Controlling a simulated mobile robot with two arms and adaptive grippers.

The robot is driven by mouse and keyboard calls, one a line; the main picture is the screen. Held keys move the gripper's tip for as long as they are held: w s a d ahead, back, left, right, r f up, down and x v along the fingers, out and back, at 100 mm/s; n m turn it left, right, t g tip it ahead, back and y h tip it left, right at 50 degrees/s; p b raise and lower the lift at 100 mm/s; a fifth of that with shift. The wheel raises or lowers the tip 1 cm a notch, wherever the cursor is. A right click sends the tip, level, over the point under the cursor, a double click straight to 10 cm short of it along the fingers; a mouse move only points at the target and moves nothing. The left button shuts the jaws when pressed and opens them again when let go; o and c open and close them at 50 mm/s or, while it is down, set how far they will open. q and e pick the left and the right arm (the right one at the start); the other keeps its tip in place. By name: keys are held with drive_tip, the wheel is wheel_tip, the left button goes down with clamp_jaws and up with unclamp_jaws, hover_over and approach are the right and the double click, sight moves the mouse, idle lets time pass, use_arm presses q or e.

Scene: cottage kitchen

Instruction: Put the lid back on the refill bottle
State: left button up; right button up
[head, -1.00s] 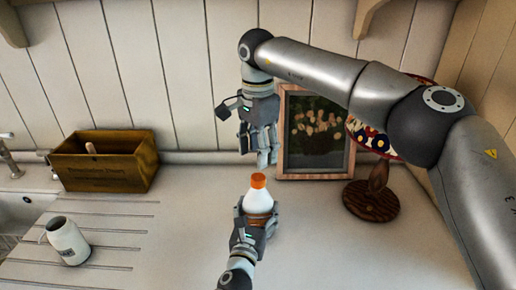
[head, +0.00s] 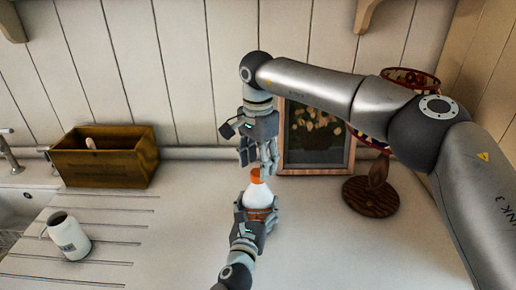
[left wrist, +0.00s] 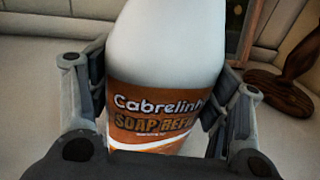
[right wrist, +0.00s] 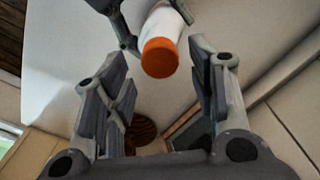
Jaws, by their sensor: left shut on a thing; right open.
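The refill bottle (head: 259,196) is white with an orange-brown label and stands upright in my left gripper (head: 256,218). The left wrist view shows the fingers shut around the label of the bottle (left wrist: 165,50). The orange lid (head: 255,176) sits at the bottle's top; the lid (right wrist: 160,58) also shows in the right wrist view. I cannot tell whether it is fully seated. My right gripper (head: 257,160) is open and points down just above the lid, with a finger on each side in its wrist view.
A wooden box (head: 105,165) and a white jar (head: 68,238) stand on the left by the sink. A framed picture (head: 316,140) leans on the wall behind my right gripper. A wooden stand (head: 371,198) is to the right. The front right counter is clear.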

drive_tip(key=shift+f, duration=1.45)
